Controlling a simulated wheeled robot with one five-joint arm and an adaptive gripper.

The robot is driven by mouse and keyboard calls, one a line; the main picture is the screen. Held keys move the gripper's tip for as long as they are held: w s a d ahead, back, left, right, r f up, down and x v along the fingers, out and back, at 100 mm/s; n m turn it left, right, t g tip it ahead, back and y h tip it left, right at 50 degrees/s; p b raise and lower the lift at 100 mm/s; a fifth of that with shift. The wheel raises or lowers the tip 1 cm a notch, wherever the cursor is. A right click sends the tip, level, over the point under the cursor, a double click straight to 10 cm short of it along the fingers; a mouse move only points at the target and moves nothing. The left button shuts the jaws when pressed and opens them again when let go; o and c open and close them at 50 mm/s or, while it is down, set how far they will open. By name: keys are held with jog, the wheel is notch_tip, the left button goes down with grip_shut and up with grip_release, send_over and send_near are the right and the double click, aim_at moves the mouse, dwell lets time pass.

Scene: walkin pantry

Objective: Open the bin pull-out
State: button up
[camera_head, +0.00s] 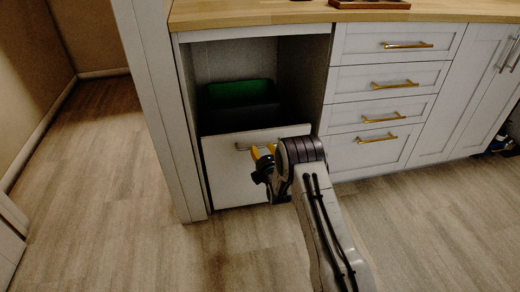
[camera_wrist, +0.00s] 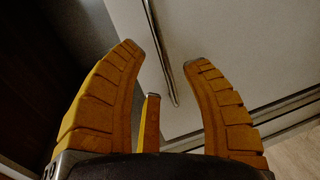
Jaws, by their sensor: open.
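The bin pull-out has a plain pale front panel (camera_head: 226,174) low in the open bay of the cabinet. A dark bin with a green inside (camera_head: 240,92) shows behind and above it. A thin metal bar handle (camera_head: 243,148) runs across the upper part of the panel; my gripper covers its right part. My gripper (camera_head: 263,151) is in front of the panel, at the handle. In the wrist view, the orange fingers are spread apart, and the handle (camera_wrist: 157,50) passes between the fingertips (camera_wrist: 166,56). I cannot tell whether any finger touches it, or how far the panel stands out.
Drawers with brass handles (camera_head: 390,84) stand right of the bay under a wooden counter (camera_head: 260,12). A pale upright side panel (camera_head: 152,95) bounds the bay on the left. The wood-look floor (camera_head: 110,190) in front is clear. A dark tray (camera_head: 370,4) lies on the counter.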

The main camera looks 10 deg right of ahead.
aim_at(260, 147)
jog(key=shift+w+f+b, duration=0.25)
jog(key=shift+w+b, duration=0.25)
jog(key=shift+w, duration=0.75)
jog(key=shift+w+f+b, duration=0.25)
jog(key=shift+w+b, duration=0.25)
jog(key=shift+w, duration=0.75)
jog(key=shift+c, duration=0.3)
grip_shut()
